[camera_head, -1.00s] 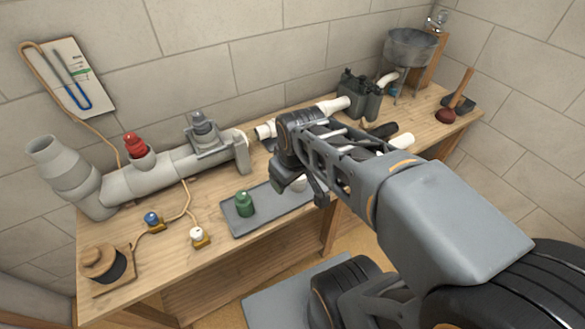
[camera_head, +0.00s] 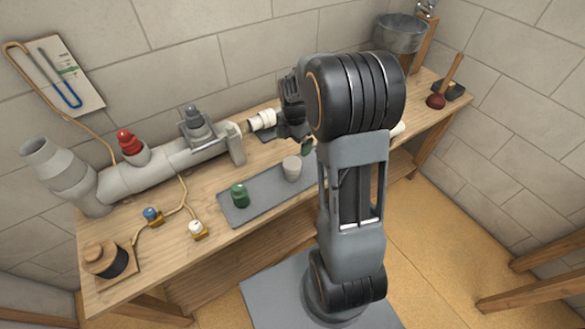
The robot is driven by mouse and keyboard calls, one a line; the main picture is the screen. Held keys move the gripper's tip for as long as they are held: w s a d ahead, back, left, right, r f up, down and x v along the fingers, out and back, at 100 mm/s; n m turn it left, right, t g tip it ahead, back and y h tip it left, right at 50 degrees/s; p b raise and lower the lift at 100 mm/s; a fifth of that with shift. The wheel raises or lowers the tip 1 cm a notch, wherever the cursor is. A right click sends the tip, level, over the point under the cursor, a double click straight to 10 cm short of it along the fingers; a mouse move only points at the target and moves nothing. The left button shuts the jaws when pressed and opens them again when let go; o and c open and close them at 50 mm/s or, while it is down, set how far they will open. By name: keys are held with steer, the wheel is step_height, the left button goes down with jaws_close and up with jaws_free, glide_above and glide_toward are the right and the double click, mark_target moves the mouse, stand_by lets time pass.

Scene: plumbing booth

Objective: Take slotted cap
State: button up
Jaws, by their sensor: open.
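A pale grey-white cap (camera_head: 292,168) and a dark green cap (camera_head: 239,195) stand on the flat grey tray (camera_head: 262,200) at the bench front. I cannot make out a slot on either at this size. A red cap (camera_head: 130,145) sits on the grey pipe's upper branch. My gripper (camera_head: 287,122) is open, behind and left of my upper arm joint. It is just right of the white pipe end (camera_head: 262,120), beyond the tray. My arm hides the tray's right end, and the fingertips are hard to see against the dark gripper body.
The large grey pipe (camera_head: 165,168) runs along the bench's left half, with a clamp (camera_head: 200,130) near its right end. Small blue (camera_head: 151,214) and white (camera_head: 196,227) fittings lie in front.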

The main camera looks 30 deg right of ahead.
mark_target(293, 161)
step_height(293, 161, down, 11)
steer(key=shift+w+r+p, duration=0.1)
steer(key=shift+r+p, duration=0.05)
steer(key=shift+p, duration=0.4)
steer(key=shift+c, duration=0.3)
steer(key=c, duration=1)
steer(key=shift+r, duration=0.1)
